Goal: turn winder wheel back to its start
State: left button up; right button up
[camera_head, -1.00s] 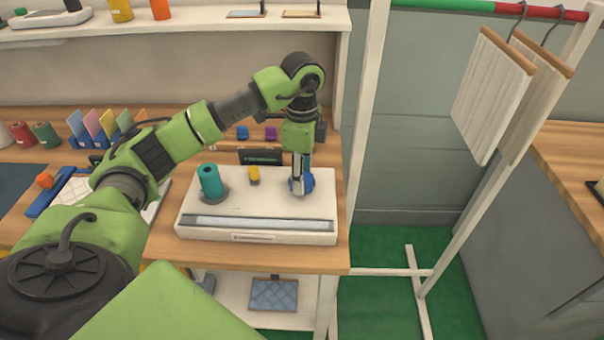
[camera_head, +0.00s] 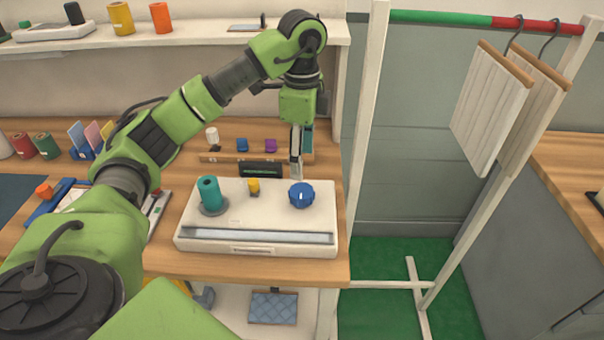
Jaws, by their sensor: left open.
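The winder wheel is a blue scalloped knob (camera_head: 301,195) on the right part of a white winder box (camera_head: 267,216) on the wooden bench. A teal spool (camera_head: 209,193) stands upright at the box's left, and a small yellow piece (camera_head: 253,186) sits between spool and wheel. My left gripper (camera_head: 296,172) points down, just above and behind the wheel, apart from it in the picture. It is open and empty; its fingers are seen nearly edge-on. The wheel's top is in full view. My right gripper is not in view.
A small dark display (camera_head: 261,170) stands behind the box. White, blue and purple pieces line a wooden strip behind it. A shelf (camera_head: 180,38) with spools hangs above. A rack with two hanging panels (camera_head: 490,110) stands at the right, over green floor.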

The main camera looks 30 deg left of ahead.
pick_arm(q)
jog(key=shift+r, duration=1.2)
